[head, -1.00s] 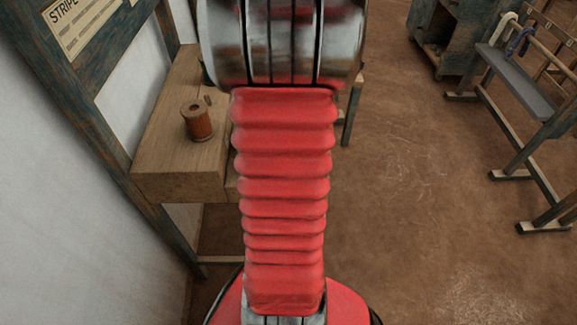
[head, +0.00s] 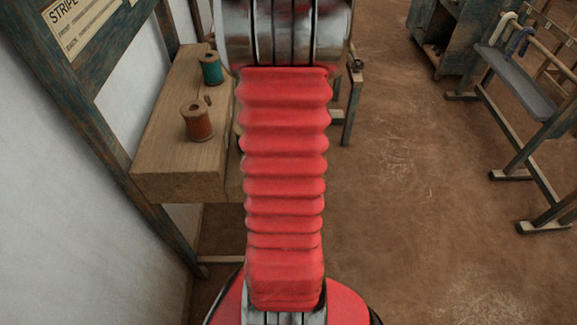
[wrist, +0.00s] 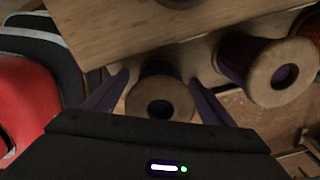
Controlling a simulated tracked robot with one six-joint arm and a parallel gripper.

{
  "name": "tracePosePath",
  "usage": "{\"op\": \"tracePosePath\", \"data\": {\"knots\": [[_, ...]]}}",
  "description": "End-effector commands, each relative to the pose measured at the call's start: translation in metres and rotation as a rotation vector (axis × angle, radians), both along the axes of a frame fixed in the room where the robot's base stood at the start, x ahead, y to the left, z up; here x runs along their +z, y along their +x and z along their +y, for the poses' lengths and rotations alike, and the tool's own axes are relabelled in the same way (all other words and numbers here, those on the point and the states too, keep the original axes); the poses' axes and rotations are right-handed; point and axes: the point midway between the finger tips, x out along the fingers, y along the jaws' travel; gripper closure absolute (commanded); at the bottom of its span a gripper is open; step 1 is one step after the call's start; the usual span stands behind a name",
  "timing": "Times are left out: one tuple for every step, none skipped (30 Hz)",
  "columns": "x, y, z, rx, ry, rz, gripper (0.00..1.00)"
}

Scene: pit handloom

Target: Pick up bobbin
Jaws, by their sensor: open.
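My gripper (wrist: 158,80) is open in the wrist view, with one dark finger on each side of a bobbin. That bobbin (wrist: 178,98) has a pale wooden flange and dark blue thread, mostly hidden; I cannot tell whether the fingers touch it. A second bobbin with dark purple thread (wrist: 236,55) lies just right of the right finger. In the head view an orange-brown bobbin (head: 197,122) and a teal bobbin (head: 210,69) stand upright on the wooden bench. My gripper is hidden behind my arm there.
The wooden bench (head: 180,165) stands along the white wall at the left, beside a dark timber post (head: 105,130). A loom-like frame with a grey seat plank (head: 515,80) stands at the right. The brown floor (head: 410,200) between them is clear.

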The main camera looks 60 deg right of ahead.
Motion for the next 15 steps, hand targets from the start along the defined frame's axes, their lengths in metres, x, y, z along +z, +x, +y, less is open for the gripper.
{"op": "tracePosePath", "data": {"knots": [[0.0001,0.0,0.0,0.0,0.0,0.0,0.23],[0.0001,0.0,0.0,0.0,0.0,0.0,0.23],[0.0001,0.0,0.0,0.0,0.0,0.0,0.23],[0.0001,0.0,0.0,0.0,0.0,0.0,0.23],[0.0001,0.0,0.0,0.0,0.0,0.0,0.23],[0.0001,0.0,0.0,0.0,0.0,0.0,0.23],[0.0001,0.0,0.0,0.0,0.0,0.0,0.25],[0.0001,0.0001,0.0,0.0,0.0,0.0,0.28],[0.0001,0.0,0.0,0.0,0.0,0.0,0.3],[0.0001,0.0,0.0,0.0,0.0,0.0,0.32],[0.0001,0.0,0.0,0.0,0.0,0.0,0.35],[0.0001,0.0,0.0,0.0,0.0,0.0,0.37],[0.0001,0.0,0.0,0.0,0.0,0.0,0.4],[0.0001,0.0,0.0,0.0,0.0,0.0,0.42],[0.0001,0.0,0.0,0.0,0.0,0.0,0.44]]}}
